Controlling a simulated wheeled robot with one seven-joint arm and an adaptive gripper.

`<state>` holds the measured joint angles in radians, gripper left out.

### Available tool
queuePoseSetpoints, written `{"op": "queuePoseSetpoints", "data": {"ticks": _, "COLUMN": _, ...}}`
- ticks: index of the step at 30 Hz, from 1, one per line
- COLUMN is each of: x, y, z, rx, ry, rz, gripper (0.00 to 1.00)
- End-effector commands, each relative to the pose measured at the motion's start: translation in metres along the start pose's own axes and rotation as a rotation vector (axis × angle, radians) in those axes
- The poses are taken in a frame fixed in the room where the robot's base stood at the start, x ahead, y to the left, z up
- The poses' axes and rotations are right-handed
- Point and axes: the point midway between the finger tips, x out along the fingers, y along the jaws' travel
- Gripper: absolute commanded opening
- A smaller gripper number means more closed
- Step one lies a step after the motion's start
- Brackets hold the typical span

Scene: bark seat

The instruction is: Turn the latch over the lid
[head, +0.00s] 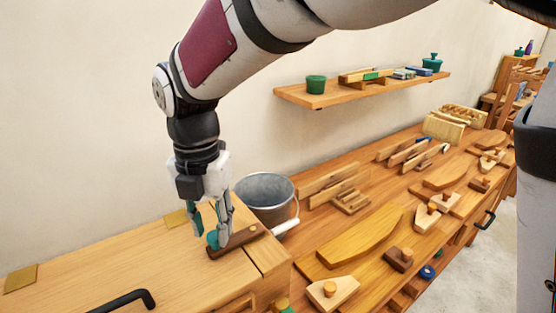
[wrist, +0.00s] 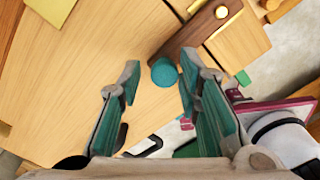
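The latch is a dark wooden bar (head: 238,240) with a brass pin near its right end and a round teal knob (head: 212,240) at its left end. It lies on top of the pale wooden box, whose broad lid (head: 110,262) has a black handle (head: 125,300). In the wrist view the bar (wrist: 203,30) slants up right from the knob (wrist: 164,73). My gripper (head: 215,238) points down at the knob end. In the wrist view its fingers (wrist: 160,70) are apart, with the knob showing between their tips; contact is not clear.
A grey metal bucket (head: 265,193) stands just behind the latch. Brass-coloured plates (head: 20,278) lie along the lid's back edge. To the right, a workbench holds wooden pieces (head: 360,240) with knobs. A wall shelf (head: 360,92) is above.

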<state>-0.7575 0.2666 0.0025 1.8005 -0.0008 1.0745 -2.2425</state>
Motion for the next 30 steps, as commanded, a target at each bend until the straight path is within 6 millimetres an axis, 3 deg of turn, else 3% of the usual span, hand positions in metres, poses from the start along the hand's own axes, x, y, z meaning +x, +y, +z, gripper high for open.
{"op": "queuePoseSetpoints", "data": {"ticks": 21, "x": -0.067, "y": 0.000, "z": -0.001, "rx": 0.001, "ry": 0.000, "rz": 0.001, "gripper": 0.32}}
{"op": "queuePoseSetpoints", "data": {"ticks": 30, "x": -0.078, "y": 0.000, "z": 0.000, "rx": 0.000, "ry": 0.000, "rz": 0.000, "gripper": 0.32}}
